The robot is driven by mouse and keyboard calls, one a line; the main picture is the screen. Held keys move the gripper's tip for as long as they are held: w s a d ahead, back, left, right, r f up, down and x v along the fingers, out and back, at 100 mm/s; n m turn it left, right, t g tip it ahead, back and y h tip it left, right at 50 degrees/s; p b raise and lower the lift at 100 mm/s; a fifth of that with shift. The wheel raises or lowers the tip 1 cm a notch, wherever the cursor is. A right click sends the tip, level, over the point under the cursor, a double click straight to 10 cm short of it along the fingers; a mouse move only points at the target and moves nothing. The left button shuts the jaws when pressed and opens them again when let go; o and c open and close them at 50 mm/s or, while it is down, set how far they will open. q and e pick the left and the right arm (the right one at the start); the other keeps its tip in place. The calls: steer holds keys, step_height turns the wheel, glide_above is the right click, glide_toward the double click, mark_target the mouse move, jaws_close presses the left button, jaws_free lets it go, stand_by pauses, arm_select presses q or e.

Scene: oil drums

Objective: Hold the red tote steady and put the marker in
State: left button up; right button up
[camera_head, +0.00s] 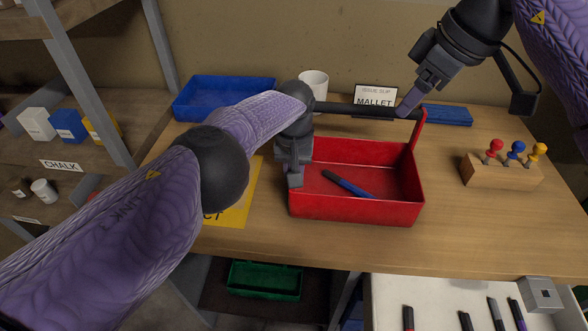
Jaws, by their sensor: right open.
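The red tote (355,209) stands on the wooden table, with a black bar handle (345,107) across its top. A blue and dark marker (350,185) lies slanted on the tote's floor. My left gripper (294,176) is at the tote's left wall, near the handle's left end; its fingers overlap the wall, and I cannot tell whether they are closed on it. My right gripper (409,103) is open, pointing down by the handle's right end, apart from the marker. My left arm hides the tote's left post.
A blue tray (212,92), white mug (313,83), MALLET card (376,97) and blue block (446,115) stand behind. A wooden block with coloured pegs (500,170) is at right. An open white drawer (450,293) holds several markers. Front-right tabletop is clear.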

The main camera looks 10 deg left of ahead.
arm_select(q)
steer(key=shift+o, duration=1.2)
step_height(320, 180, up, 12)
steer(key=shift+f, duration=0.1)
steer(key=shift+s, duration=0.1)
